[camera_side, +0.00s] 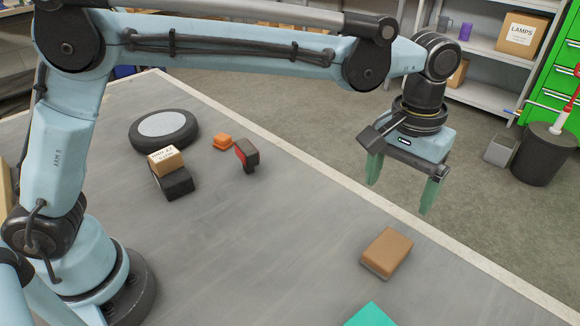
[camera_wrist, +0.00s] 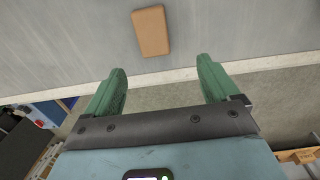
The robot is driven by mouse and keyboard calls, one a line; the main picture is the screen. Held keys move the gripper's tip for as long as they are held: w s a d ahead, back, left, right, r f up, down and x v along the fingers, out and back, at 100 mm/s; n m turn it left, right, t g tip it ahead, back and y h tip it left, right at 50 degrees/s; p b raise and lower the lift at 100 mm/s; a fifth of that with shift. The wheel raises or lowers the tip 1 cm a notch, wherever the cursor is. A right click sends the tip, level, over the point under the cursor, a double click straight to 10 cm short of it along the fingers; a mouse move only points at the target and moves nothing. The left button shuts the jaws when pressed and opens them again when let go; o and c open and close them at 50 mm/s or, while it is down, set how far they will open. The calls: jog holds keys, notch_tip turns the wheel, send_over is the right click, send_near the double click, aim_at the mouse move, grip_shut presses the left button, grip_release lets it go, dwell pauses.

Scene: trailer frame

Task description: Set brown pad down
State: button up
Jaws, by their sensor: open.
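The brown pad (camera_side: 388,250) lies on the grey work surface near its pale right edge in the side view. It seems to rest on a thin grey piece that shows along its lower edge. In the wrist view the pad (camera_wrist: 151,31) lies beyond the fingertips, clear of both. My gripper (camera_side: 400,197) is up and to the right of the pad in the side view, with its two green fingers wide apart and nothing between them. The green fingers also show spread and empty in the wrist view (camera_wrist: 161,70).
A teal piece (camera_side: 370,315) lies near the pad at the bottom edge. A black wheel (camera_side: 138,140), a small box (camera_side: 165,159) on a black block (camera_side: 177,183), an orange piece (camera_side: 222,142) and a red-and-black item (camera_side: 247,154) stand farther left. The middle of the surface is clear.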

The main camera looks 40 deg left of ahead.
jog(key=s+a+r+t, duration=0.2)
jog(key=a, duration=0.6)
jog(key=s+a+r+t, duration=0.1)
jog(key=s+a+r, duration=0.1)
jog(key=a, duration=0.6)
jog(key=s+a+f+t, duration=0.3)
jog(key=s+a+f, duration=0.2)
jog(key=s+a, duration=0.3)
jog(key=shift+a+t, duration=0.4)
jog(key=shift+a, duration=0.75)
jog(key=shift+s, duration=0.1)
